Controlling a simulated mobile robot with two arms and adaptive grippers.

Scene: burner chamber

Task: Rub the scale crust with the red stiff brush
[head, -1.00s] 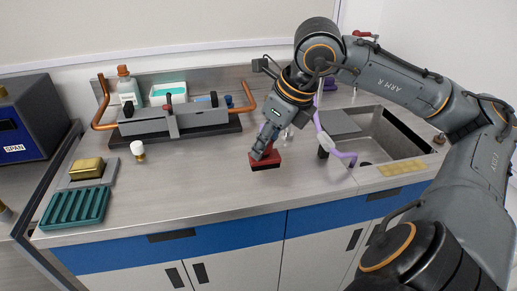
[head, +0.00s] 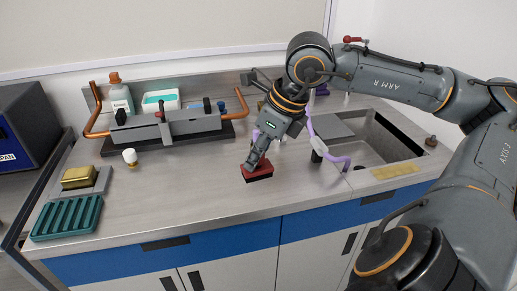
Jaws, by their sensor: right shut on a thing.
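The red stiff brush (head: 257,173) has a red block with dark bristles underneath. It is over the middle of the grey counter, left of the sink; I cannot tell whether its bristles touch the counter. My right gripper (head: 256,161) is shut on its top and points down. A flat, mottled tan patch (head: 390,198) lies on the counter's front strip before the sink and looks like the scale crust. The brush is apart from it, to its left. My left gripper is not in view.
A purple hose (head: 334,158) lies between brush and sink (head: 375,150). A burner with copper pipes (head: 170,127) stands at the back left. A teal ribbed tray (head: 67,217), a yellow block (head: 79,177) and a white knob (head: 130,157) are at left.

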